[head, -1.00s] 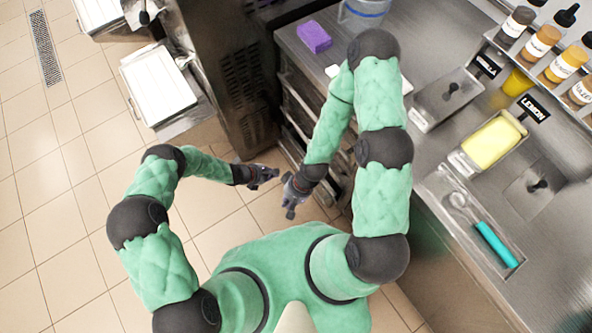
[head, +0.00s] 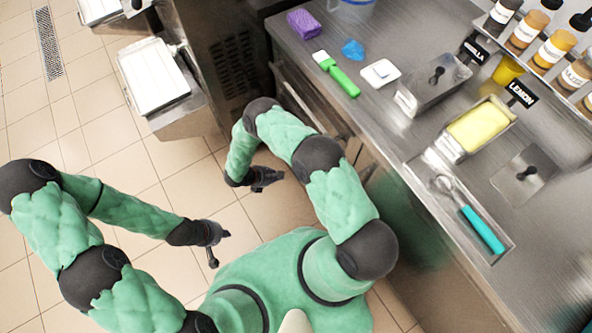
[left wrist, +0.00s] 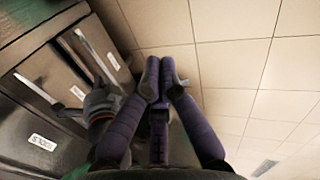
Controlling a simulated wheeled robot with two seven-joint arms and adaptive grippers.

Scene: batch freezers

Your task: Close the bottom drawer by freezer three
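A drawer front (head: 318,100) shows under the steel counter in the head view, partly covered by my right arm. The left wrist view shows dark drawer fronts (left wrist: 58,125) with pale bar handles and white labels on the left. The lowest front (left wrist: 112,60) lies nearest the floor; I cannot tell how far it stands out. My left gripper (head: 219,245) is over the floor, apart from the drawers; its fingers (left wrist: 160,66) converge over bare tiles, nothing seen between them. My right gripper (head: 270,182) hangs over the floor beside the cabinet. I cannot tell its opening.
The counter holds a purple sponge (head: 304,23), a green-handled brush (head: 338,75), a blue lump (head: 352,50), a white dish (head: 380,73) and a yellow tub (head: 481,126). A dark freezer (head: 222,50) stands beside it.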

